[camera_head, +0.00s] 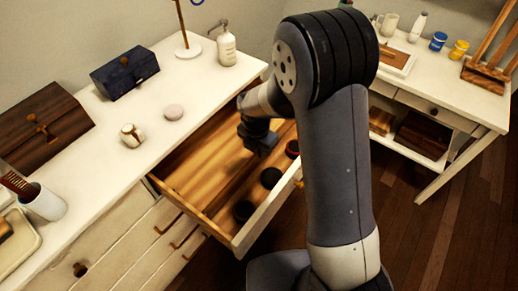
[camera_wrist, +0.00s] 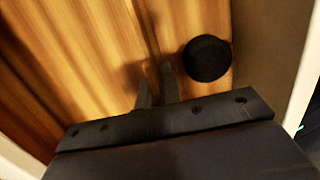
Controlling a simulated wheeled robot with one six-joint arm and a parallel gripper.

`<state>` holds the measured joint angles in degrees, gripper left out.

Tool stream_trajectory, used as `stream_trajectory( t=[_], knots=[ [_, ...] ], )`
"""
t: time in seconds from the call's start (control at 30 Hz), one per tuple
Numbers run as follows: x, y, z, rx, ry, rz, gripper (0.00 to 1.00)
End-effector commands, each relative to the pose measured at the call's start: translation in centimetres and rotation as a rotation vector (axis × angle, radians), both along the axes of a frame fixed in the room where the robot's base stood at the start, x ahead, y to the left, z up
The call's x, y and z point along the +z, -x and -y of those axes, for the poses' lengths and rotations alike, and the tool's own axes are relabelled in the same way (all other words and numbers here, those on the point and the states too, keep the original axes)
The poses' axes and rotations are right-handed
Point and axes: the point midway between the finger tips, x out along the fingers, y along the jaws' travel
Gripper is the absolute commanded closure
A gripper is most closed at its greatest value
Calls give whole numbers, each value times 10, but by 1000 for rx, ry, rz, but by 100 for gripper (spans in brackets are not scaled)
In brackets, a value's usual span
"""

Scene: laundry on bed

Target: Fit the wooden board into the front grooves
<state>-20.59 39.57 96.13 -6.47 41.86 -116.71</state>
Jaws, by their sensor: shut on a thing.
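The open drawer (camera_head: 187,203) has a light wooden floor and pale walls. My gripper (camera_head: 258,150) reaches down into it, over the middle of its floor. In the wrist view my gripper (camera_wrist: 156,72) has its two fingers close together, shut on the thin wooden board (camera_wrist: 148,25). The board shows nearly edge-on and runs away from the fingers along the drawer floor. Its lower edge and how it sits against the floor are hard to make out. The front grooves cannot be made out in either view.
Several dark round things lie along the drawer's front side; one (camera_wrist: 207,58) is just right of my fingers in the wrist view.

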Motion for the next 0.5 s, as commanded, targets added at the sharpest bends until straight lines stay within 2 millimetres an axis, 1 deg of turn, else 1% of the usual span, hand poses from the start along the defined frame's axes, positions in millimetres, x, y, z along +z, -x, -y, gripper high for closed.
stream_trajectory(
  t=[0.5],
  knots=[
    [-14,0,0,0,-1,1,100]
  ],
)
